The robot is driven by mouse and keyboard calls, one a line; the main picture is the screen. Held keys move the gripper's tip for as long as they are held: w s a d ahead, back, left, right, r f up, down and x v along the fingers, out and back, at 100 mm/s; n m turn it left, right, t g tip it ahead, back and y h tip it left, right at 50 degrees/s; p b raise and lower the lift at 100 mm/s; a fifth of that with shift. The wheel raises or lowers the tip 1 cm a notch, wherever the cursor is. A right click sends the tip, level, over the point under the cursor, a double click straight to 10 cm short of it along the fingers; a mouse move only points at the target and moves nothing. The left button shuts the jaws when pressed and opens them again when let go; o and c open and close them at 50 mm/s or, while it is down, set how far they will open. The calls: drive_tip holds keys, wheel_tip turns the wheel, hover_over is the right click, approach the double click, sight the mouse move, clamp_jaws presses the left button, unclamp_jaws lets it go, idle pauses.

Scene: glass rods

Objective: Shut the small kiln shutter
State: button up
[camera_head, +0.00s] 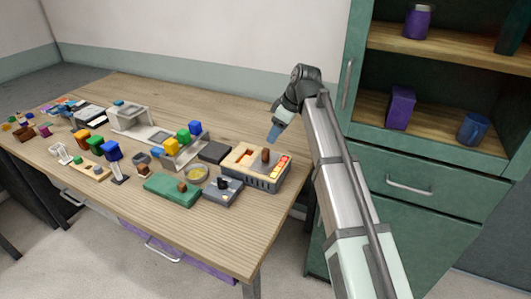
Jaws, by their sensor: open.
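The small kiln (237,179) is a low cream-topped box with grey sides near the right end of the wooden table. A grey shutter plate (256,165) with a brown knob (265,155) lies on its top. To the right of the plate a glowing orange-red opening (283,166) shows uncovered. My gripper (273,137) is open and empty, pointing down just behind and above the kiln, apart from the knob. The fingertips are small in this view.
A dark flat block (214,152) and a grey box with a black knob (222,191) stand beside the kiln. A green mat (171,190) and yellow dish (196,174) lie left. Several coloured blocks fill the table's left. A green cabinet (420,160) stands right. The front right tabletop is clear.

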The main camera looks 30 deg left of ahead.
sight(267, 149)
drive_tip(key=x, duration=1)
drive_tip(key=shift+a+f, duration=0.15)
drive_tip(key=shift+f, duration=0.05)
drive_tip(key=shift+c, duration=0.5)
clamp_jaws()
